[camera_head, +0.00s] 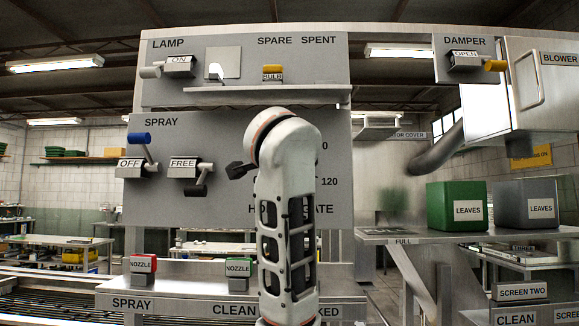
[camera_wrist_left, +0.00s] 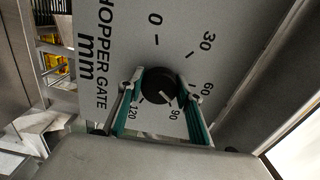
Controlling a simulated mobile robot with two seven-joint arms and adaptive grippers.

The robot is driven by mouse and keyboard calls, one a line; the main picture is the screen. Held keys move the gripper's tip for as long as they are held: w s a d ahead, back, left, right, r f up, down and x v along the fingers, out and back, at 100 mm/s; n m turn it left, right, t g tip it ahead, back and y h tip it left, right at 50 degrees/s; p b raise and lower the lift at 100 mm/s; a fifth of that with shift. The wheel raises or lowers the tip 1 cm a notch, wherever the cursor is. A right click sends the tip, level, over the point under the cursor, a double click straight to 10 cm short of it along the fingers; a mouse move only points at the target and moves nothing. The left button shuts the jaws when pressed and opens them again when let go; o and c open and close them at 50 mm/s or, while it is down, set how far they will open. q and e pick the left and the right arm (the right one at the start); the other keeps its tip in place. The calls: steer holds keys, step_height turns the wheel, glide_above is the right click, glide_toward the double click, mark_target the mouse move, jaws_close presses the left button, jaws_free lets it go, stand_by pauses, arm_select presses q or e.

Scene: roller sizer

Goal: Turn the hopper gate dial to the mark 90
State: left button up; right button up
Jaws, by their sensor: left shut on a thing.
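The hopper gate dial (camera_wrist_left: 158,84) is a round black knob on a grey panel, seen in the left wrist view. Printed marks 0, 30, 60, 90 and 120 ring it. A short pale line on the knob points toward the 90. My left gripper (camera_wrist_left: 161,90) is shut on the dial, with a green-lined finger on each side of it. In the head view my arm (camera_head: 285,190) stands in front of the panel (camera_head: 335,200) and hides the dial and most of its scale; only part of the lettering shows. My right gripper is not in view.
Left of my arm are the SPRAY levers, OFF (camera_head: 131,168) and FREE (camera_head: 184,169). A shelf (camera_head: 260,93) runs above it. Red (camera_head: 143,264) and green (camera_head: 238,268) nozzle blocks stand below. Green (camera_head: 445,205) and grey (camera_head: 510,205) LEAVES bins stand at the right.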

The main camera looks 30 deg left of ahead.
arm_select(q)
steer(key=shift+m, duration=2.1)
steer(key=o, duration=1.1)
steer(key=shift+d, duration=0.1)
steer(key=v, duration=1.2)
